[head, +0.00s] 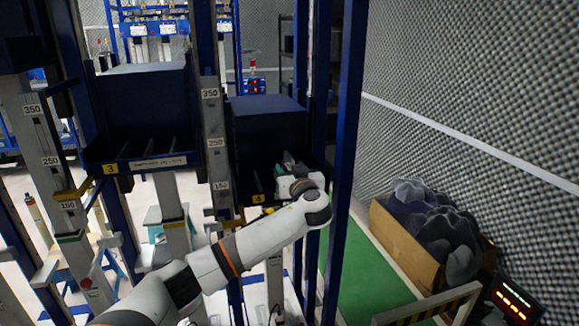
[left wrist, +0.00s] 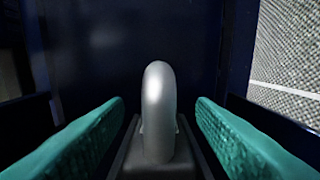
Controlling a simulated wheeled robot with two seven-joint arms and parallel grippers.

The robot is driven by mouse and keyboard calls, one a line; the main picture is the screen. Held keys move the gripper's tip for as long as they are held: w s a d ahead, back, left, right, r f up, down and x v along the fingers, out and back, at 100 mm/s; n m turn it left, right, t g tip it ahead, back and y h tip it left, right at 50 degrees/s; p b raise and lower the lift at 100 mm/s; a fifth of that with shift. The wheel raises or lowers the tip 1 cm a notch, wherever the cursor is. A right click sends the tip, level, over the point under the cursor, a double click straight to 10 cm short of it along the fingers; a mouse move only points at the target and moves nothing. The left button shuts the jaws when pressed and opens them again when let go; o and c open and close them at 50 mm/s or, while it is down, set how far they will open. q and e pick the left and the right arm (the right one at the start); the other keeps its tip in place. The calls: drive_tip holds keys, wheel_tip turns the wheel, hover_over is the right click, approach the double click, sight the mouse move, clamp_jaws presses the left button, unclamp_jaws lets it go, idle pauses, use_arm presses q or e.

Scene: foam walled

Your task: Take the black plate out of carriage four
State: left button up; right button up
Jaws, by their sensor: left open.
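Carriage four (head: 268,122) is a dark blue box with a yellow "4" label, right of centre in the head view. My left gripper (head: 289,163) is at its open front, low on the right side. In the left wrist view its two green-padded fingers (left wrist: 160,112) are open, one on each side of a silver rounded upright handle (left wrist: 158,105). Gaps show between the handle and both fingers. The handle stands on a dark grey base; I cannot tell whether this belongs to the black plate. The plate itself is not clearly visible. My right gripper is not in view.
Carriage three (head: 145,108) hangs to the left, with a blue post (head: 347,130) close on the right of carriage four. Foam walls line the right.

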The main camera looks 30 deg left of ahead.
use_arm(q)
drive_tip(key=shift+x, duration=1)
clamp_jaws()
drive_tip(key=shift+r, duration=0.15)
